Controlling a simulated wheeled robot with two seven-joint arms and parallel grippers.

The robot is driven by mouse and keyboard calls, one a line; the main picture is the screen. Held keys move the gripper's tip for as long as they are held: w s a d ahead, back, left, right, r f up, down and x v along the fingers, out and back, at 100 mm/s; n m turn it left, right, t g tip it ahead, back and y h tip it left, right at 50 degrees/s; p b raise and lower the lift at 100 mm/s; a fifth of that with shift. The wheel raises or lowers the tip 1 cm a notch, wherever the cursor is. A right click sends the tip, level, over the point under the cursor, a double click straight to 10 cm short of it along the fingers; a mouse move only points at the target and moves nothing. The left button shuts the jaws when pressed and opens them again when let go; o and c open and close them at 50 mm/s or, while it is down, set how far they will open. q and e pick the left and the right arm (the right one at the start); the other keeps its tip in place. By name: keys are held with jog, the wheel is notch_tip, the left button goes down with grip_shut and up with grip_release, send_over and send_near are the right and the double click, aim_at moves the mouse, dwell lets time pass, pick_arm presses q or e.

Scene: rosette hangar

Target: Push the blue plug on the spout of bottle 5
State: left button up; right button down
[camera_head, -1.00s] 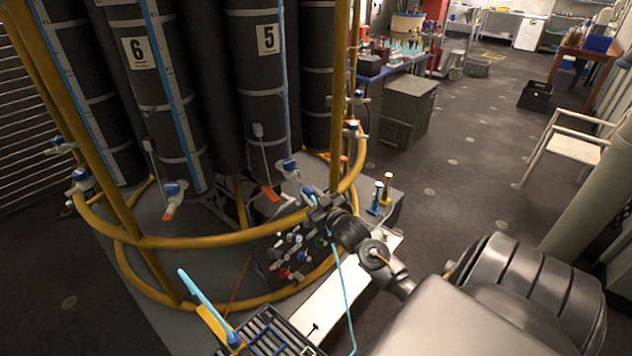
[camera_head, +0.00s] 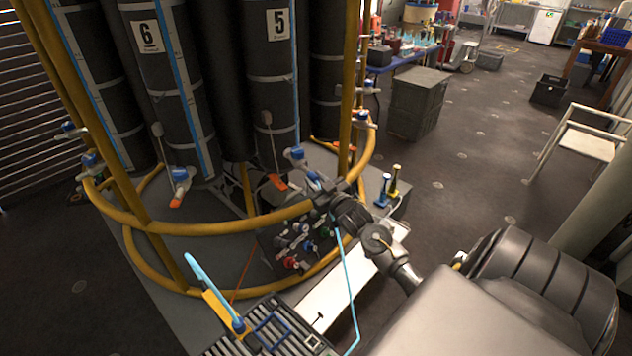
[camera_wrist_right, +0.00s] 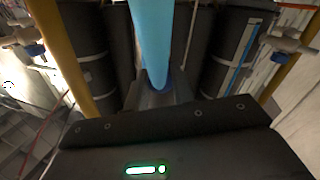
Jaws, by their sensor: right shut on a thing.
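Bottle 5 (camera_head: 280,75) is a tall black cylinder with a "5" label at the back middle. Its spout (camera_head: 297,155) has a blue and white valve low at its front. My right gripper (camera_head: 322,196) is just to the right of and below that spout in the head view, by the yellow rail. It is shut on a light blue tube, which fills the top middle of the right wrist view (camera_wrist_right: 158,40). A light blue line (camera_head: 347,270) hangs below the gripper in the head view. Whether the held piece touches the spout I cannot tell. My left gripper is out of view.
A curved yellow rail (camera_head: 230,224) rings the bottles, with an upright post beside bottle 5. Bottle 6 (camera_head: 150,75) stands to the left. Several coloured knobs (camera_head: 300,245) sit below the gripper. A slatted rack (camera_head: 270,330) with a yellow and blue tool is at the front.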

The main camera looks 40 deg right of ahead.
jog(key=shift+r+p, duration=0.1)
jog(key=shift+p, duration=0.6)
dwell(1.4)
jog(key=shift+w, duration=0.4)
dwell(0.4)
jog(key=c, duration=1.1)
grip_release()
jog(key=shift+d, duration=0.1)
jog(key=shift+s+f+b, duration=0.2)
jog(key=shift+s+b, duration=0.15)
jog(key=shift+s, duration=0.1)
jog(key=s+a+b, duration=0.2)
jog(key=s, duration=0.7)
jog(key=shift+s+r, duration=0.2)
jog(key=shift+s, duration=0.15)
